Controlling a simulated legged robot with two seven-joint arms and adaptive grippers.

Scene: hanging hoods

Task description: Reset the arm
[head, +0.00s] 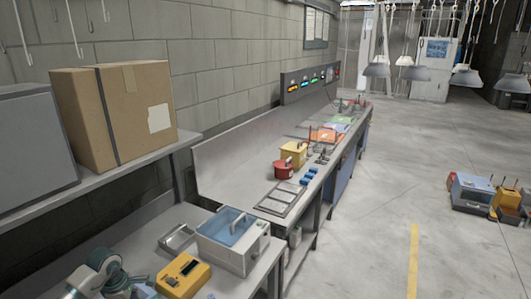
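A grey-green jointed shape with round caps (98,268) shows at the bottom left corner of the head view, over the near bench. It looks like part of an arm, but I cannot tell whether it is mine. No gripper fingertips can be made out on it. My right arm and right gripper are not in view.
The near bench holds a yellow device (183,276), a white box with a blue lid (233,240) and a small metal tray (177,238). A cardboard box (115,112) sits on the shelf above. Toolboxes (472,192) stand on the floor at right. The middle floor is clear.

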